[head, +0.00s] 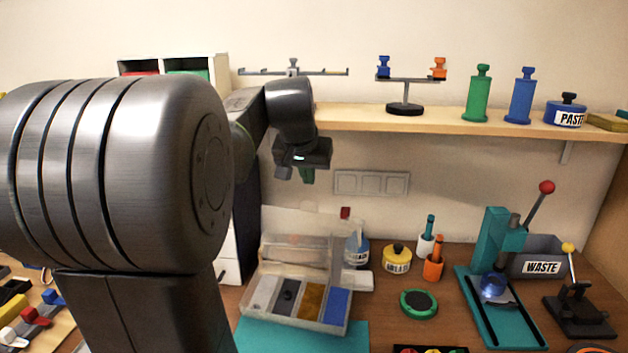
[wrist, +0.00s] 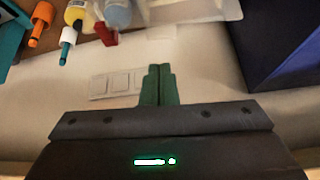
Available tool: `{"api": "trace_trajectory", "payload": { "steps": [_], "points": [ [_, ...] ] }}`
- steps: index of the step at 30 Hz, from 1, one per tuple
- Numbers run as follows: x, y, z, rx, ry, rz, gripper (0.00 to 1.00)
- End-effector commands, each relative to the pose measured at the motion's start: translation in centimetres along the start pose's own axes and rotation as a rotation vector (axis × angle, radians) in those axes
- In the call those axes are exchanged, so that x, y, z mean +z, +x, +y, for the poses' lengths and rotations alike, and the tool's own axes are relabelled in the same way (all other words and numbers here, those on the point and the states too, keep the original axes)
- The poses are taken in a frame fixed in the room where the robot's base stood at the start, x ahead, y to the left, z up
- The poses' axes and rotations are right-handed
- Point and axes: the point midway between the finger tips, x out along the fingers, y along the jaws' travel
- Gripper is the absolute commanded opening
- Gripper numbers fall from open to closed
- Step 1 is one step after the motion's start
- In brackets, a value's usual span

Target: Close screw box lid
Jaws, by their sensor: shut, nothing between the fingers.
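The screw box (head: 333,327) stands on a teal mat (head: 257,338) on the bench in the head view. Its compartments hold grey, dark, brown and blue contents. Its clear lid (head: 283,222) stands raised at the back, so the box is open. A pale, see-through part at the top of the wrist view (wrist: 190,10) looks like the lid. My gripper (head: 307,176) is above and behind the box, clear of the lid, in front of the wall. Its green fingers (wrist: 158,85) are pressed together and empty in the wrist view.
A shelf (head: 360,118) with a balance and bottles runs above and right of my gripper. A dark-sided cabinet (head: 246,200) is to the left. A blue bottle (head: 357,250), yellow pot (head: 397,258) and green-rimmed disc (head: 419,303) stand right of the box.

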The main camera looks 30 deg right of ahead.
Motion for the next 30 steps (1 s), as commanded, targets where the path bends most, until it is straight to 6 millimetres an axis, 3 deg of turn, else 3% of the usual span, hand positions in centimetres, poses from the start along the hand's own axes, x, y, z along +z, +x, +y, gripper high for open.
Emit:
{"api": "trace_trajectory", "payload": {
  "steps": [6, 12, 18, 30],
  "points": [
    [0.1, 4.3, 0.0, 0.001, 0.0, -0.005, 0.0],
    [0.1, 7.0, 0.0, 0.001, 0.0, -0.004, 0.0],
    [0.1, 7.9, 0.0, 0.0, 0.0, -0.002, 0.0],
    [0.1, 8.0, 0.1, 0.0, 0.0, 0.004, 0.0]
  ]
}}
